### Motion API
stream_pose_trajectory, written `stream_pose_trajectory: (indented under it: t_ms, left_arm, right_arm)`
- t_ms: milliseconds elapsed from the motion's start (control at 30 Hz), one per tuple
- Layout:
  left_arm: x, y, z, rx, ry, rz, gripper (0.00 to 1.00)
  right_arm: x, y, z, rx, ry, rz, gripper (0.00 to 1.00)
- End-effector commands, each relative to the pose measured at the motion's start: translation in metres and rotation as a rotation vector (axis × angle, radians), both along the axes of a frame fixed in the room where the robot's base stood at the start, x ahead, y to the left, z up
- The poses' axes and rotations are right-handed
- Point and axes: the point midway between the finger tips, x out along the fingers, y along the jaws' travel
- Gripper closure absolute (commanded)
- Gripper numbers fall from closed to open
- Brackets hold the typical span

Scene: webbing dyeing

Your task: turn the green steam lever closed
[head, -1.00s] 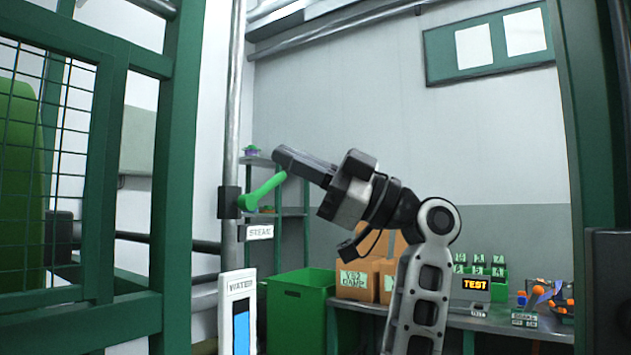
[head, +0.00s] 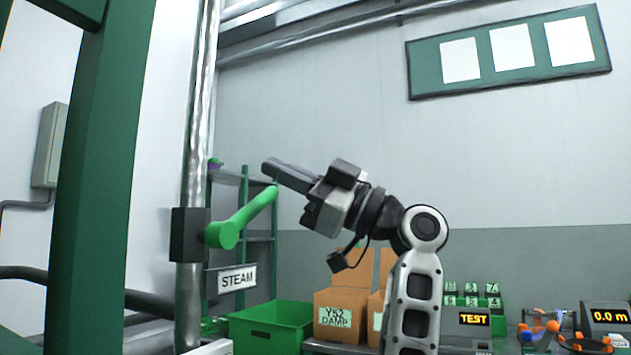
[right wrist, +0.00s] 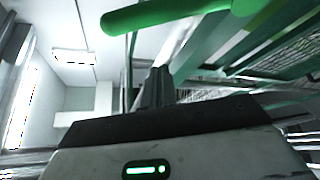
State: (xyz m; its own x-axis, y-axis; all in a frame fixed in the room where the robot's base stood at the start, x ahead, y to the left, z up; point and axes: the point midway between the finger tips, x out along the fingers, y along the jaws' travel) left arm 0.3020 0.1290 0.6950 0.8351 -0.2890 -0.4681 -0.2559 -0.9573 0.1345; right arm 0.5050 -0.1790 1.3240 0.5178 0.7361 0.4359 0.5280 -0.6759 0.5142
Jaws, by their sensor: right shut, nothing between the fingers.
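The green steam lever (head: 247,216) sits on a black valve block (head: 187,234) on a vertical metal pipe and slants up to the right. A white STEAM sign (head: 237,279) hangs below it. My right gripper (head: 272,167) is shut and empty, its fingertips just above the lever's upper end in the head view; I cannot tell whether they touch. In the right wrist view the green lever (right wrist: 165,15) crosses the top, beyond the closed fingers (right wrist: 155,88). My left gripper is out of view.
A green post (head: 95,190) stands at the left. Below are a green bin (head: 270,330), cardboard boxes (head: 338,312) and a bench with a TEST display (head: 474,319). A green shelf (head: 243,225) stands behind the lever. A board with white sheets (head: 510,52) hangs on the wall.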

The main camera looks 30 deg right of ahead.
Motion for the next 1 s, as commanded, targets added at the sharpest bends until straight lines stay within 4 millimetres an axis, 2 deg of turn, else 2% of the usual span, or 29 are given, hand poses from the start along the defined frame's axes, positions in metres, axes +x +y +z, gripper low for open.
stream_pose_trajectory:
  t_ms: [33, 100, 200, 400, 1000]
  left_arm:
    - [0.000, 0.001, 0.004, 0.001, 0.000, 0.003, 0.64]
    - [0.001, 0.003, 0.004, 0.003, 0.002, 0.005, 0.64]
    - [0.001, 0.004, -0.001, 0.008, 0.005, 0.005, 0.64]
    - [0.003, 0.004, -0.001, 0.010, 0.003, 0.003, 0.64]
    - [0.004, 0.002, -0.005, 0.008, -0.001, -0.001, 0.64]
  right_arm:
    - [0.005, 0.009, 0.008, 0.002, 0.001, 0.006, 1.00]
    - [0.013, 0.016, 0.009, 0.001, 0.003, 0.002, 1.00]
    - [0.020, 0.008, -0.010, 0.003, 0.005, 0.000, 1.00]
    - [0.027, 0.004, -0.024, 0.001, 0.002, 0.000, 1.00]
    - [0.030, 0.000, -0.031, 0.025, 0.021, -0.003, 1.00]
